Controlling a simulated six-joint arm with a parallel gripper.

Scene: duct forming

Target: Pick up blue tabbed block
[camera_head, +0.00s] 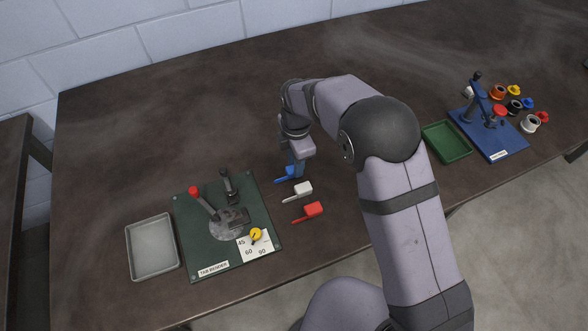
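The blue tabbed block (283,178) is on the dark table, behind the white tabbed block. Its thin blue tab points to the left and its body is partly hidden by my gripper. My gripper (297,172) reaches down over the block's body, with its fingers at or very near it. The fingers are small and overlap the blue in this view, so I cannot tell whether they are open or shut on it. The block appears to be at table level.
A white tabbed block (303,188) and a red tabbed block (313,209) lie just in front. The green tab bender board (188,235) and grey tray (131,249) are left. A green tray (428,134), blue fixture (510,149) and several spools are right.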

